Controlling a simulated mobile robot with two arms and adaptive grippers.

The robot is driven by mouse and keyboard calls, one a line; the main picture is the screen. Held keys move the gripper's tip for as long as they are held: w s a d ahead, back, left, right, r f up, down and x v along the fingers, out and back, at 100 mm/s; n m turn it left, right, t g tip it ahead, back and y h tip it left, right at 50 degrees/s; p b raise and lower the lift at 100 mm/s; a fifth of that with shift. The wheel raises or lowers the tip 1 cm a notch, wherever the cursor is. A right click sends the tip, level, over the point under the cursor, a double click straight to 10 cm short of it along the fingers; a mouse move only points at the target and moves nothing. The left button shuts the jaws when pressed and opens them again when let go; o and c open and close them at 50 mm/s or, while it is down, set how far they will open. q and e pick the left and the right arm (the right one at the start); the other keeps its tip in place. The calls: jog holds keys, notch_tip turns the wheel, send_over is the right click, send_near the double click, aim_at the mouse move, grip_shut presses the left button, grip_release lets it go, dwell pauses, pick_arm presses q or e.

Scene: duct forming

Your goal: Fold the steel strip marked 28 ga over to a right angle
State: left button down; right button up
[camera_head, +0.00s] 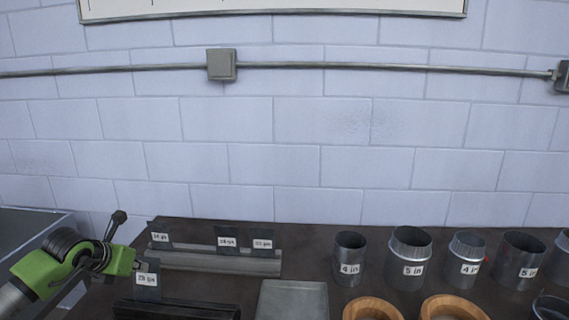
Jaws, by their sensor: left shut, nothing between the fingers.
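A dark steel strip (147,268) stands upright at the lower left, its white label seeming to read 28 ga. Its foot is at a dark long-edged tool (180,310) at the bottom of the picture; I cannot tell how it is held there. The strip looks straight, with no clear bend. My left gripper (134,262), green and black, is at the strip's upper left edge. It is shut with nothing between its fingers; whether it touches the strip I cannot tell. My right gripper is not in view.
A grey rack (215,262) behind holds other labelled strips (228,238). A flat grey tray (292,302) lies right of the tool. Several labelled metal duct pieces (408,258) and wooden rings (372,308) fill the bench's right side. A block wall stands behind.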

aim_at(147, 262)
pick_arm(q)
jog(key=shift+w+d, duration=0.15)
jog(key=shift+w, duration=0.6)
jog(key=shift+b+x, duration=0.65)
jog(key=shift+x, duration=0.25)
jog(key=shift+w, duration=0.2)
jog(key=shift+w+f+b, duration=0.2)
jog(key=shift+w+b, duration=0.1)
jog(key=shift+b, duration=0.05)
jog(key=shift+w+f, duration=0.15)
jog(key=shift+w, duration=0.15)
